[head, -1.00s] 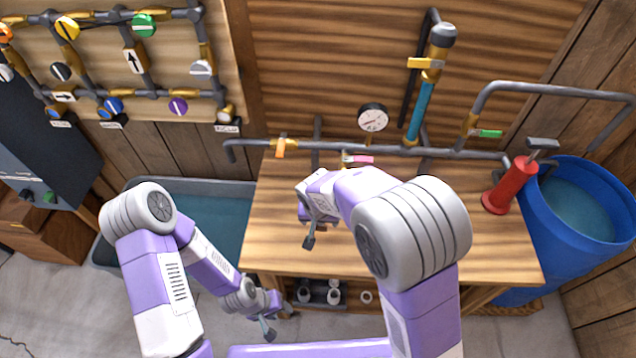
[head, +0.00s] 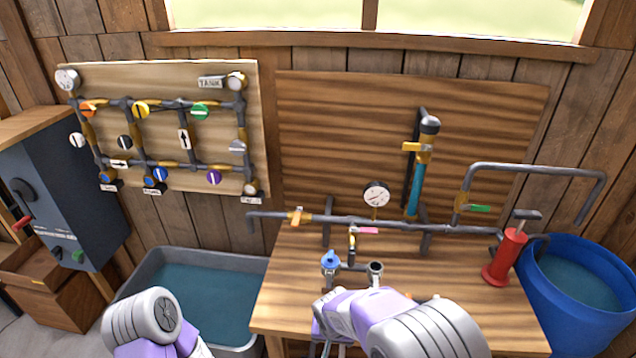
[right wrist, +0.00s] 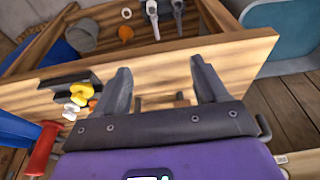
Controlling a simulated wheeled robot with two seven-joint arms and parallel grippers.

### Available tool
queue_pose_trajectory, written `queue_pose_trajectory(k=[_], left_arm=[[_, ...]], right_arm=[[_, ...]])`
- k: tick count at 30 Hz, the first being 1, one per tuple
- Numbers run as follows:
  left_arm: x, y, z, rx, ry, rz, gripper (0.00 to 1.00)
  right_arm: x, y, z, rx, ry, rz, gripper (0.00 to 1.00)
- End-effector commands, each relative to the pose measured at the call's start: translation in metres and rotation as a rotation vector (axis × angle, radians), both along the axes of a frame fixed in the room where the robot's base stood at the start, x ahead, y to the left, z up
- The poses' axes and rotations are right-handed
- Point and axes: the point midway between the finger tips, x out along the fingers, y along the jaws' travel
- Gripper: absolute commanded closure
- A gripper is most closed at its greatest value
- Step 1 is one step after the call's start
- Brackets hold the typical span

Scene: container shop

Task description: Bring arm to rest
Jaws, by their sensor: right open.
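My right arm comes in at the bottom of the head view, over the front of the wooden workbench (head: 470,285). Its gripper (head: 325,347) is partly cut off by the lower edge there. In the right wrist view the right gripper (right wrist: 161,72) has its two fingers wide apart with nothing between them. The bench's front edge (right wrist: 240,50) passes beyond the fingers. Of my left arm only grey and purple links show at the lower left of the head view; its gripper is out of frame.
On the bench stand a blue-handled valve (head: 331,262), an open pipe stub (head: 375,270) and a red hand pump (head: 507,255). A pressure gauge (head: 376,194) sits on the pipe behind. A blue barrel (head: 570,310) is at right, a grey water tub (head: 150,262) at left, a valve board (head: 225,85) above.

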Motion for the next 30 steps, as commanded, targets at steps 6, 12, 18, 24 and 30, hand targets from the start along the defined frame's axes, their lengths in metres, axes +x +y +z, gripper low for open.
queue_pose_trajectory(k=[6,12,18,24,30], left_arm=[[0.002,0.000,0.000,0.001,-0.004,0.000,0.57],[0.001,0.000,0.000,0.000,-0.002,0.001,0.57],[0.001,0.000,0.000,0.001,-0.003,0.001,0.57],[0.001,0.000,0.000,0.001,-0.003,0.001,0.57],[0.001,0.000,0.000,0.000,-0.002,0.001,0.57]], right_arm=[[-0.015,-0.020,-0.046,0.038,0.065,0.010,0.28],[-0.041,-0.039,-0.095,0.098,0.132,0.016,0.28],[-0.092,-0.058,-0.154,0.211,0.202,0.001,0.28],[-0.142,-0.063,-0.186,0.327,0.223,-0.037,0.28],[-0.164,-0.061,-0.194,0.384,0.213,-0.066,0.28]])
